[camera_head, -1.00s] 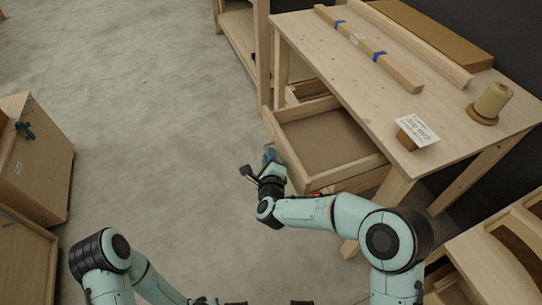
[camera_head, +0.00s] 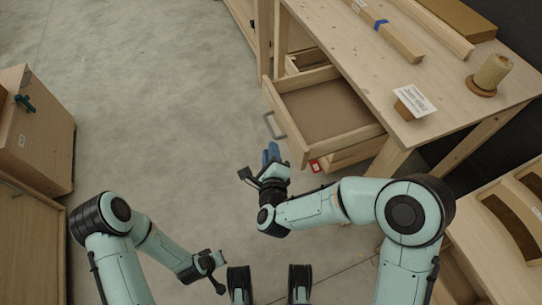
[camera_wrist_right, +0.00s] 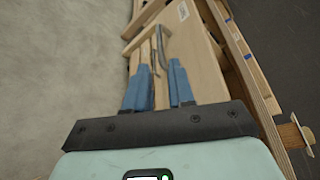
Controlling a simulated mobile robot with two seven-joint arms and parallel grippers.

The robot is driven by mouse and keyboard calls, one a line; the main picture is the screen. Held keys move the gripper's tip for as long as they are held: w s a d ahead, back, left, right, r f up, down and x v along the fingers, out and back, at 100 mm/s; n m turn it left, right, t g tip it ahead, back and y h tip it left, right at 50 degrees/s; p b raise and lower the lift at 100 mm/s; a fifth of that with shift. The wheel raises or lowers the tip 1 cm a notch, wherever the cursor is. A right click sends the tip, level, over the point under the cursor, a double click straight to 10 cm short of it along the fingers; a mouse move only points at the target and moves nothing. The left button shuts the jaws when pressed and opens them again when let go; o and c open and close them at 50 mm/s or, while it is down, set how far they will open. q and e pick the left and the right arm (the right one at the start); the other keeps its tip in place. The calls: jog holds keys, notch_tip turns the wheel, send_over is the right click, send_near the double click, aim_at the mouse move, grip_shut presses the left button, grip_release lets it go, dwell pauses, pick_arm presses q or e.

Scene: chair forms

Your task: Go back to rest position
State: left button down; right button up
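My right gripper (camera_head: 271,153) is just in front of the open drawer (camera_head: 322,105) of the wooden workbench. In the right wrist view its two blue fingers (camera_wrist_right: 157,85) stand apart with nothing held between them. The drawer's grey handle (camera_head: 275,125) is visible and apart from the fingers; it also shows beyond them in the right wrist view (camera_wrist_right: 161,48). The drawer looks empty. My left gripper (camera_head: 211,262) is low near the bottom of the head view, over the floor; its fingers cannot be made out.
The workbench (camera_head: 357,60) carries a wooden bar, a spool (camera_head: 491,72) and a small block with a card (camera_head: 414,102). A wooden cabinet (camera_head: 40,135) stands at the left. A slatted wooden piece (camera_head: 500,225) is at the lower right. The middle floor is clear.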

pick_arm(q)
jog(key=shift+w+d+r, duration=0.1)
jog(key=shift+r, duration=0.1)
pick_arm(e)
jog(key=shift+v, duration=1)
